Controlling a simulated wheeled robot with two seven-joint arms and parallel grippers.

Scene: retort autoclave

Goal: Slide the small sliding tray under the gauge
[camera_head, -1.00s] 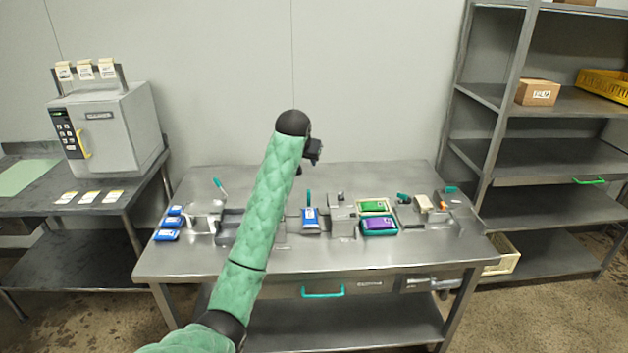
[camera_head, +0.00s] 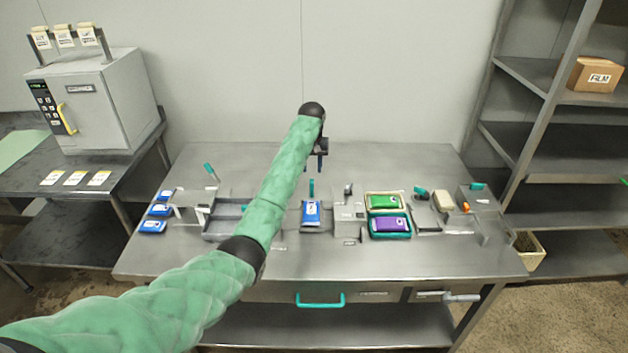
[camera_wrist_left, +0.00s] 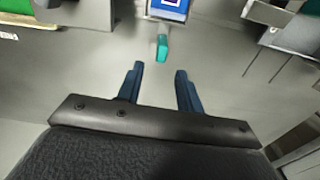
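The small sliding tray appears to be under a blue pouch (camera_head: 311,214) near the table's middle; the pouch covers most of it. Its teal handle (camera_head: 311,187) points to the back. My left gripper (camera_head: 321,163) hangs behind and above the handle. In the left wrist view my left gripper (camera_wrist_left: 158,76) is open and empty; the teal handle (camera_wrist_left: 162,47) lies just beyond the gap between the fingertips, apart from them. A grey block with a dark knob (camera_head: 349,212), perhaps the gauge, stands right of the pouch. My right gripper is not in view.
A grey bin (camera_head: 224,228) and several blue pouches are at the left. A grey fixture (camera_head: 478,200) stands at the right. The table's back strip is clear.

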